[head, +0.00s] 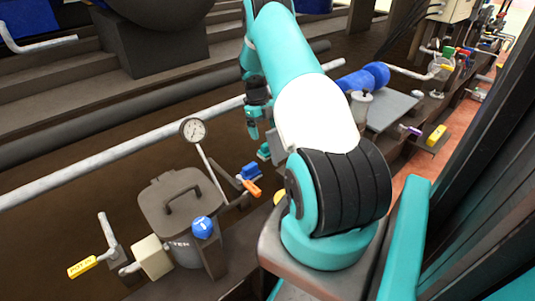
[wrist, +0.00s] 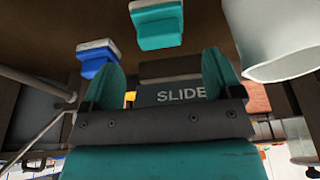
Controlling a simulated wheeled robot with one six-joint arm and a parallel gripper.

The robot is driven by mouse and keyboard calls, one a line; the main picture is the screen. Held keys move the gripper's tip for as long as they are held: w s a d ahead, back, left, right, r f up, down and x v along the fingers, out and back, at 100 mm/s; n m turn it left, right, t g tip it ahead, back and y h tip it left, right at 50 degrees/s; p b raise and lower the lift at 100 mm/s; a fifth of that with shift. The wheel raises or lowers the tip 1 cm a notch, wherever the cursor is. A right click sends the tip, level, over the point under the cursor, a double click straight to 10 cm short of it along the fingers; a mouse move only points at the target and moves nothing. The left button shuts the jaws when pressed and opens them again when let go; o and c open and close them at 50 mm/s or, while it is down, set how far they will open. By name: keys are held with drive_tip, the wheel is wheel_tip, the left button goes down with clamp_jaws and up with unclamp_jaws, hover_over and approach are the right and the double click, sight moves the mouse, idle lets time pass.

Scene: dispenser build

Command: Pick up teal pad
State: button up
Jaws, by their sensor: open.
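The teal pad (wrist: 157,24) shows near the top of the wrist view, a small block with a pale edge. It lies beyond my gripper's fingertips, apart from them. In the head view a small teal piece (head: 264,152) just below my gripper looks like the same pad. My gripper (wrist: 162,62) is open in the wrist view, its two teal fingers spread with nothing held between them. In the head view my gripper (head: 256,128) hangs above the brown surface, partly hidden by my arm.
A blue block (wrist: 97,58) lies left of the fingers. A white container (wrist: 280,40) stands close on the right. A dark plate marked SLIDE (wrist: 180,95) shows between the fingers. A gauge (head: 193,130), lidded pot (head: 165,205) and orange handle (head: 250,187) are nearby.

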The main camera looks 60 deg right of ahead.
drive_tip(key=b+x, duration=0.2)
drive_tip(key=x, duration=0.3)
drive_tip(key=shift+r, duration=0.1)
drive_tip(key=c, duration=1)
drive_tip(key=shift+r, duration=0.1)
drive_tip(key=shift+c, duration=0.2)
wheel_tip(320, 180, up, 20)
drive_tip(key=p, duration=0.7)
